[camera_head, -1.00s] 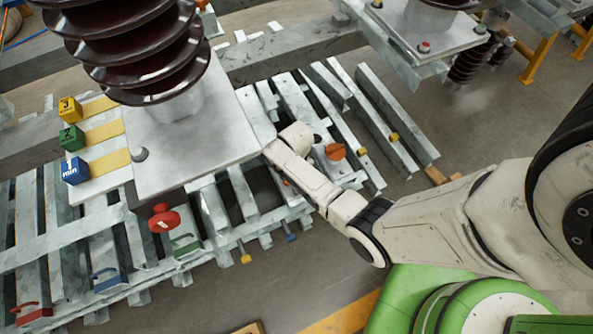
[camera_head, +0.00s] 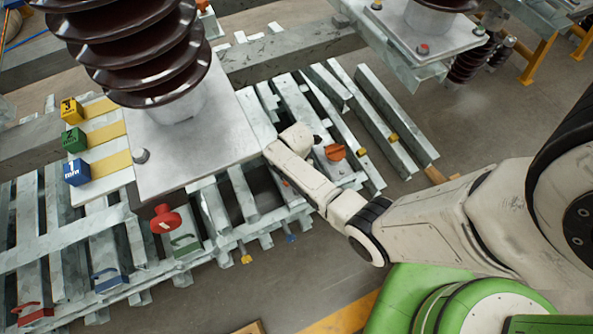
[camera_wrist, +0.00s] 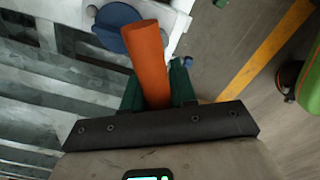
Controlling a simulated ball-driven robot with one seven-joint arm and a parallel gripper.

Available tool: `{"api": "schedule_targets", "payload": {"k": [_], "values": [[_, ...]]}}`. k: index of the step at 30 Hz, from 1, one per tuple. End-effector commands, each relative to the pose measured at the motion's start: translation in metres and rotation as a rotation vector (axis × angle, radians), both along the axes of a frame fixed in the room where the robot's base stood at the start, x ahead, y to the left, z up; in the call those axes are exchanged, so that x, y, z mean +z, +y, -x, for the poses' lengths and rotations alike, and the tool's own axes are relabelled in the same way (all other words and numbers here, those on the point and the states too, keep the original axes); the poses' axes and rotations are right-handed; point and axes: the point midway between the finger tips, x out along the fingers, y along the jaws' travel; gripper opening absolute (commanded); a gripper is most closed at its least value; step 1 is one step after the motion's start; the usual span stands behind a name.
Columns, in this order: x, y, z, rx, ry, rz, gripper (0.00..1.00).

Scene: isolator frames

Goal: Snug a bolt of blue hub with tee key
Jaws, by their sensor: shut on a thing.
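In the wrist view, my gripper (camera_wrist: 157,88) is shut on an orange cylindrical handle (camera_wrist: 146,55), which looks like the tee key's. A green finger is on each side of it. A round dark-blue part (camera_wrist: 118,27), which may be the blue hub, lies just behind the handle's upper end, beside a pale metal plate. I cannot tell whether the key touches it. No bolt on it can be made out.
A pale plate (camera_head: 160,185) carries a large brown insulator (camera_head: 140,50). Blue, green and yellow numbered blocks (camera_head: 76,172) stand at its left. A red knob (camera_head: 165,219) hangs at the front. An orange knob (camera_head: 335,152) sits right of my wrist.

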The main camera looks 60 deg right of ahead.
Motion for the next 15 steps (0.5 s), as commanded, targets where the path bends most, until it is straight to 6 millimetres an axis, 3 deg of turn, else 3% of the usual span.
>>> {"api": "schedule_targets", "payload": {"k": [15], "values": [[-0.0086, -0.0002, -0.0005, 0.000, -0.001, 0.000, 0.00]]}}
